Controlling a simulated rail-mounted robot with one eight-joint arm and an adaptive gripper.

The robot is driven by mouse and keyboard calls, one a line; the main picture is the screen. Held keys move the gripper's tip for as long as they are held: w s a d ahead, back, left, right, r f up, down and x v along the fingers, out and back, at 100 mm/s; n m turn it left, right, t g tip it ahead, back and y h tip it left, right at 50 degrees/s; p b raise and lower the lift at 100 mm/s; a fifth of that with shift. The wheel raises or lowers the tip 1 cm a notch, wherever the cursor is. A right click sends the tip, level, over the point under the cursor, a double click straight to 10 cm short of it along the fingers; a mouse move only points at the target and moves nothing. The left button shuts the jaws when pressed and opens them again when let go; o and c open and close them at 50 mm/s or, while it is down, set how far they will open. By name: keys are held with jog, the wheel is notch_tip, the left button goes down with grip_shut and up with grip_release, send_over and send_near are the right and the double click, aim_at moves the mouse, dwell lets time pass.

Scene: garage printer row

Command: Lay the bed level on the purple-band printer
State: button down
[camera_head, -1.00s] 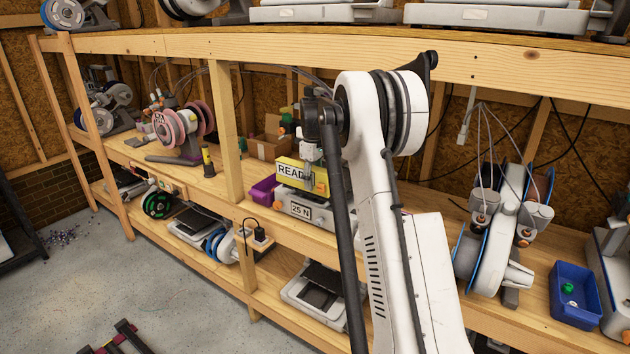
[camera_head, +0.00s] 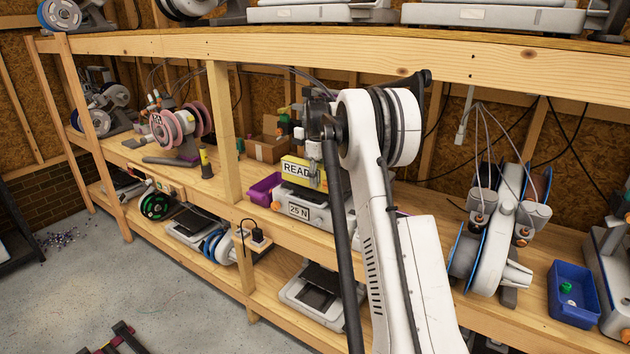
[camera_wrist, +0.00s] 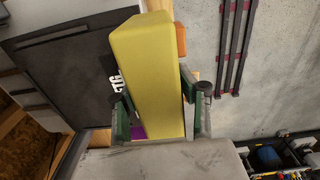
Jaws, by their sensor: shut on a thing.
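A yellow block (camera_head: 300,171) with a white label reading "READ" appears to be the bed level. In the wrist view the yellow block (camera_wrist: 146,75) fills the space between the fingers of my gripper (camera_wrist: 160,95), which is shut on it. An orange part shows at its side. The block is over a pale printer (camera_head: 312,214) labelled "25 N"; I cannot tell whether it touches. A dark printer bed (camera_wrist: 60,75) lies left of the block in the wrist view. A purple patch (camera_wrist: 137,131) shows below it; I cannot tell if it is the printer's band. My arm hides part of this area.
A purple bin (camera_head: 264,188) stands left of the printer. A wooden post (camera_head: 222,130) and the upper shelf (camera_head: 480,62) bound the space. A blue bin (camera_head: 574,293) and another printer (camera_head: 500,235) stand to the right. Another machine (camera_head: 315,290) sits on the shelf below.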

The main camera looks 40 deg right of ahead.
jog(key=shift+w+d+p, duration=0.15)
jog(key=shift+w+d, duration=0.2)
jog(key=shift+d, duration=0.55)
jog(key=shift+w+d+p, duration=0.2)
jog(key=shift+w+d, duration=0.1)
jog(key=shift+d, duration=0.65)
jog(key=shift+w+d+p, duration=0.15)
jog(key=shift+w+d, duration=0.2)
jog(key=shift+d, duration=0.55)
jog(key=shift+w+d+p, duration=0.3)
jog(key=shift+d+p, duration=0.1)
jog(key=shift+d, duration=0.4)
jog(key=shift+w+d+p, duration=0.3)
jog(key=shift+d+p, duration=0.15)
jog(key=shift+d, duration=0.35)
jog(key=shift+w+d+p, duration=0.3)
jog(key=shift+d+p, duration=0.1)
jog(key=shift+d, duration=0.4)
jog(key=shift+f+b, duration=1.2)
jog(key=shift+f, duration=0.8)
jog(key=shift+f, duration=0.2)
jog(key=c, duration=1.2)
grip_release()
jog(key=shift+o, duration=0.2)
jog(key=shift+a+r, duration=0.1)
jog(key=shift+r, duration=0.05)
